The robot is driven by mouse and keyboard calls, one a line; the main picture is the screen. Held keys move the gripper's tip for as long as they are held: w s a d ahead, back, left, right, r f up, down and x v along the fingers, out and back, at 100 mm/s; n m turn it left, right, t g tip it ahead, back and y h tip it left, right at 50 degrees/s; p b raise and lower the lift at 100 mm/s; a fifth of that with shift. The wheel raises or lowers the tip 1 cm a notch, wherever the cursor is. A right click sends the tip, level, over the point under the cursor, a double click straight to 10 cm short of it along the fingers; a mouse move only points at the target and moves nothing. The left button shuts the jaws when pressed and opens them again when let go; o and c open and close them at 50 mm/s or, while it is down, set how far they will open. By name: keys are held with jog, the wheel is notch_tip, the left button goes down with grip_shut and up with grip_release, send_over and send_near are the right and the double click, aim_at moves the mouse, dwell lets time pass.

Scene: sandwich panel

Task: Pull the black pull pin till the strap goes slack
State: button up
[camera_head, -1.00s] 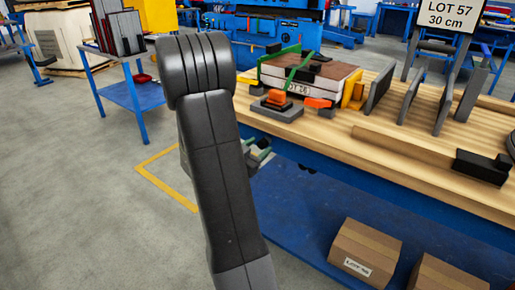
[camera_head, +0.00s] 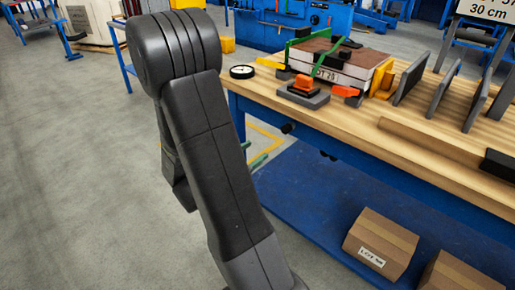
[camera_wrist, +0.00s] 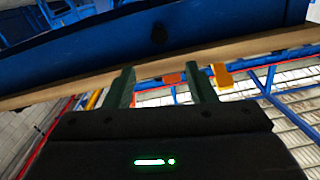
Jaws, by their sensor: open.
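A brown-topped sandwich panel stack (camera_head: 342,75) with a printed label sits on the wooden bench. A green strap (camera_head: 322,52) crosses it and looks straight. A black part (camera_head: 350,43) lies on top; I cannot tell whether it is the pull pin.
An orange lever block (camera_head: 303,88) on a grey base and a round black-and-white dial (camera_head: 242,72) are near the stack. Grey upright plates (camera_head: 478,102) stand to the right. Cartons (camera_head: 380,243) rest on the blue lower shelf (camera_head: 290,205). Floor at left is clear.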

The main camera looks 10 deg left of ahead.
aim_at(284, 130)
dwell(0.3)
jog(key=b+x, duration=0.1)
jog(key=x, duration=1.3)
jog(key=shift+d+b, duration=0.1)
jog(key=shift+b, duration=0.2)
